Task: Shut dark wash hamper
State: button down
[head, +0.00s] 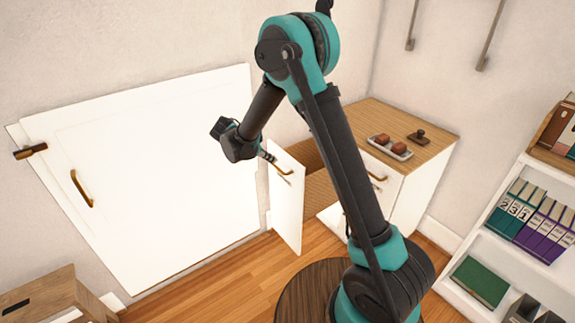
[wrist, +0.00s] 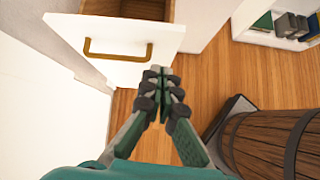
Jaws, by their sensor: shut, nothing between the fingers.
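A white cabinet (head: 412,205) with a wooden top stands in the corner. A tall white front panel (head: 288,215) stands out from it at the left, with a wooden interior (head: 312,160) visible behind. The panel, which I take for the hamper front, also shows in the wrist view (wrist: 65,33) with its brass handle (wrist: 118,56). No label shows whether it is the dark wash one. My gripper (wrist: 160,72) is shut and empty, in front of the panel near the handle's right end. In the head view my gripper (head: 270,159) is beside the panel's upper part; contact cannot be told.
A large white wall door (head: 150,170) with a brass handle is at the left. A tray (head: 390,147) with brown blocks and a dark stamp (head: 416,137) sit on the cabinet top. A bookshelf (head: 520,240) stands right, a wooden box (head: 45,295) lower left. Wooden floor (head: 215,280) is open between.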

jog(key=a+f+n, duration=0.1)
jog(key=a, duration=0.1)
send_near(293, 166)
jog(key=shift+x, duration=3.05)
jog(key=shift+s+f, duration=0.1)
jog(key=shift+f, duration=0.05)
jog(key=w+d, duration=0.9)
jog(key=d, duration=0.3)
jog(key=w+d, duration=0.9)
jog(key=d, duration=0.4)
jog(key=shift+w, duration=0.2)
jog(key=shift+d, duration=0.3)
jog(key=shift+a, duration=0.1)
